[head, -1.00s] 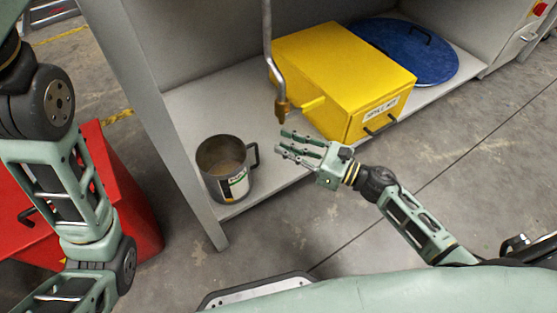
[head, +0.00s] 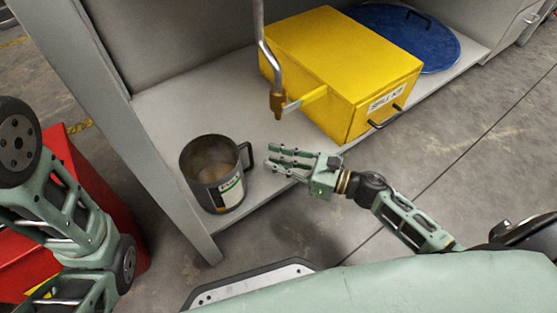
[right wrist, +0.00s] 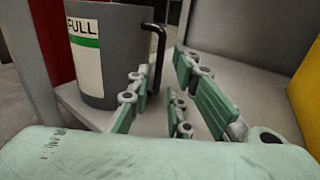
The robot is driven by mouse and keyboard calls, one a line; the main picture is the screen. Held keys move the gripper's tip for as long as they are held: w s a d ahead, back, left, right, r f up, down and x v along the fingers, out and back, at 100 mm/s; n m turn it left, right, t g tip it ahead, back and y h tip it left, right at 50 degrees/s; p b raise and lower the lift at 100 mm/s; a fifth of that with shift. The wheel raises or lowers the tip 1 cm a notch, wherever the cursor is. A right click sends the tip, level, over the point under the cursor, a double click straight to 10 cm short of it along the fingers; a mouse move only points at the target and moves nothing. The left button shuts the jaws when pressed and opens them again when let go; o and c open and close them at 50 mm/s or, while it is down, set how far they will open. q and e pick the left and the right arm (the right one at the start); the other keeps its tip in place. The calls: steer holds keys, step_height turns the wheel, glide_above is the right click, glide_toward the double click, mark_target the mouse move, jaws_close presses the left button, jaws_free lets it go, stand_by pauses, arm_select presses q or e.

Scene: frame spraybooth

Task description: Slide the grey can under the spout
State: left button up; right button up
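The grey can (head: 205,188), open-topped with a white and green label, stands upright at the left of the grey shelf. Its handle (head: 247,157) faces right. The spout (head: 278,103), a grey pipe with a brass tip, hangs to the can's right, above the shelf. My right gripper (head: 270,157) is open and empty, just right of the handle, fingers pointing left. In the right wrist view the can (right wrist: 115,85) is at upper left, and its handle (right wrist: 158,50) shows just beyond the spread fingers (right wrist: 160,88); contact is not visible. My left gripper is out of view.
A yellow spill kit box (head: 340,70) stands on the shelf (head: 165,110) behind and right of the spout. A blue round lid (head: 415,35) lies beyond it. A grey post (head: 140,140) rises left of the can. A red box (head: 85,200) is on the floor at left.

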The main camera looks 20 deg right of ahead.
mark_target(252, 166)
steer(key=b+x, duration=0.2)
steer(key=x, duration=0.4)
steer(key=shift+f, duration=0.1)
steer(key=shift+w+a+b, duration=0.3)
steer(key=shift+w+a, duration=0.1)
steer(key=shift+a, duration=0.15)
steer(key=shift+c, duration=0.2)
jaws_close()
